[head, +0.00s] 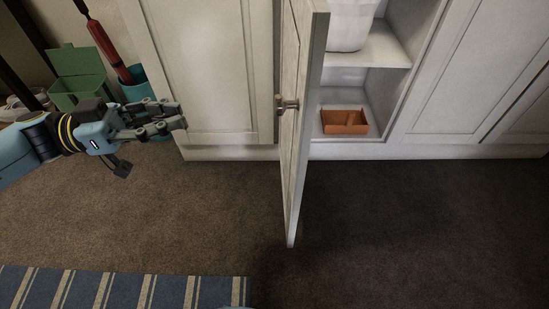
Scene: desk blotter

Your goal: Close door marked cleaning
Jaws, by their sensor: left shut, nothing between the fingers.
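A white cabinet door (306,120) stands wide open, seen nearly edge-on and jutting out over the carpet. Its round metal knob (288,104) shows on the door's left side. No marking can be read on the door. Behind it the cabinet interior (375,85) is exposed, with a shelf (385,48). My left gripper (178,115) is shut and empty, to the left of the door and apart from it, in front of a closed cabinet panel. My right gripper is not in view.
An orange-brown box (344,122) sits on the cabinet floor and a white container (350,25) on the shelf. A green bin (78,78) and a teal bucket (138,86) stand at left. A striped rug (120,288) lies in front. The carpet (215,215) left of the door is clear.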

